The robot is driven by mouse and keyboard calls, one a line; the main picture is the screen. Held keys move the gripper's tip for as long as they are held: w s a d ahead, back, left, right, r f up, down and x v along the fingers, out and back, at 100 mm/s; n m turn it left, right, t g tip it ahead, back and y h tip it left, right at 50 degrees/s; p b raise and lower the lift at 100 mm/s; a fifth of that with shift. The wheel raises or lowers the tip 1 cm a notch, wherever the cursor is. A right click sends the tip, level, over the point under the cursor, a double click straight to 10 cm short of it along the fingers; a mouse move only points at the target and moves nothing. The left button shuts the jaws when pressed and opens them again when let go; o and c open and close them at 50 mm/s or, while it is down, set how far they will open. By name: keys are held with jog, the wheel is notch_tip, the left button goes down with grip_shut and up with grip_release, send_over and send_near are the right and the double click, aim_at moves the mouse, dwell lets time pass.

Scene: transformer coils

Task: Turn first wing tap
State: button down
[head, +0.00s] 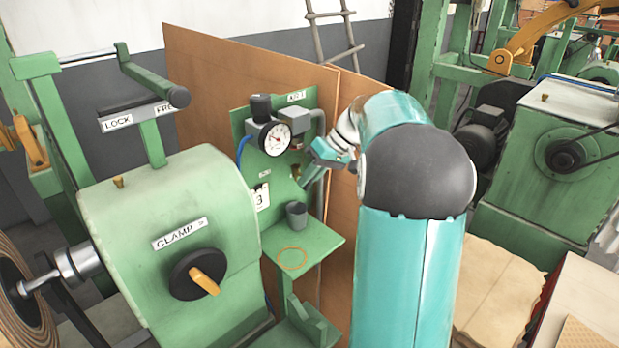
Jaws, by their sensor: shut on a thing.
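My gripper (312,168) reaches in from the right to the green panel (262,172) and is shut at its face. A small brassy part (296,171), which looks like the wing tap, shows at the fingertips. Most of the tap is hidden by the fingers, so its turn angle cannot be told. A round white pressure gauge (276,139) with a black rim sits on the panel, up and left of my gripper. A grey block fitting (295,120) is beside the gauge.
A grey cup (296,214) stands on the green shelf (318,242) below my gripper. A green clamp machine (172,215) with a black and orange knob (199,277) fills the left. Brown boards (222,75) stand behind the panel. Another green machine (555,165) is at right.

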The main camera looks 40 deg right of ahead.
jog(key=c, duration=1.5)
grip_release()
jog(key=shift+o, duration=0.2)
jog(key=v, duration=1.4)
